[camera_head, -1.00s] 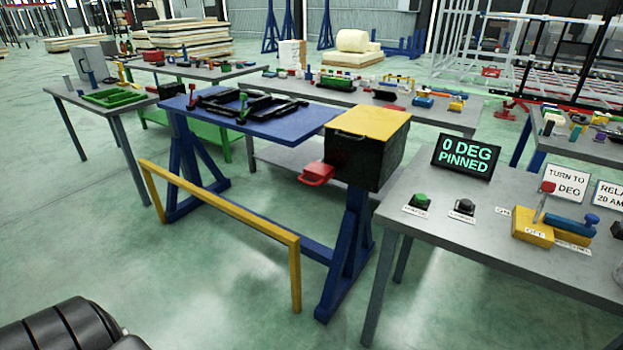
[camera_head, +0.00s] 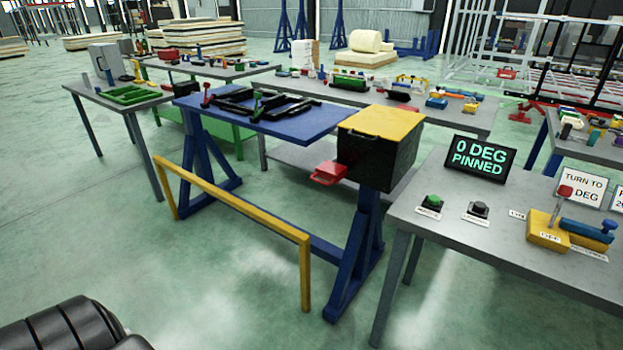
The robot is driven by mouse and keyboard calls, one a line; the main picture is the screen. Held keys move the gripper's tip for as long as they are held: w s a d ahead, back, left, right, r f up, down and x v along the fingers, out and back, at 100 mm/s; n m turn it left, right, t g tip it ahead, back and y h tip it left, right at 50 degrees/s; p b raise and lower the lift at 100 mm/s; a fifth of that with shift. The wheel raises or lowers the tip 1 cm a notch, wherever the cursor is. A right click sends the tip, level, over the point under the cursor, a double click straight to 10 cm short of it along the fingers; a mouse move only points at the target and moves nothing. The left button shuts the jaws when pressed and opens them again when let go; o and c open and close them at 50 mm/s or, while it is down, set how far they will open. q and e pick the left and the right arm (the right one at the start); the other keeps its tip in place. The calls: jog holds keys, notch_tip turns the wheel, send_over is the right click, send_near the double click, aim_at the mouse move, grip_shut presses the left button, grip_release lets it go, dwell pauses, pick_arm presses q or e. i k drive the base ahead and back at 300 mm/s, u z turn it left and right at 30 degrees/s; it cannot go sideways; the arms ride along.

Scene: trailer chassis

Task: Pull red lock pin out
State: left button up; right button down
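A red handle (camera_head: 329,173) sticks out to the left from the lower side of the black box with a yellow top (camera_head: 378,151); it looks like the red lock pin, and its inner end is hidden at the box. The box sits at the right end of the blue fixture table (camera_head: 300,127). A display (camera_head: 478,156) on the grey table reads "0 DEG PINNED". Neither gripper is in view. A black rounded part, likely mine, shows at the bottom left corner.
A yellow rail (camera_head: 235,200) stands in front of the blue fixture. The grey table (camera_head: 440,207) at right carries a green button (camera_head: 432,202), a black button (camera_head: 479,209) and a yellow switch block (camera_head: 547,232). The green floor at front is clear.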

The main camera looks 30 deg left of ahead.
aim_at(331, 171)
jog(key=u, duration=0.55)
jog(key=k, duration=0.65)
jog(key=u, duration=0.85)
jog(key=i, duration=0.45)
jog(key=u, duration=1)
jog(key=i, duration=1.95)
jog(key=z, duration=1.1)
jog(key=i, duration=0.7)
jog(key=z, duration=0.7)
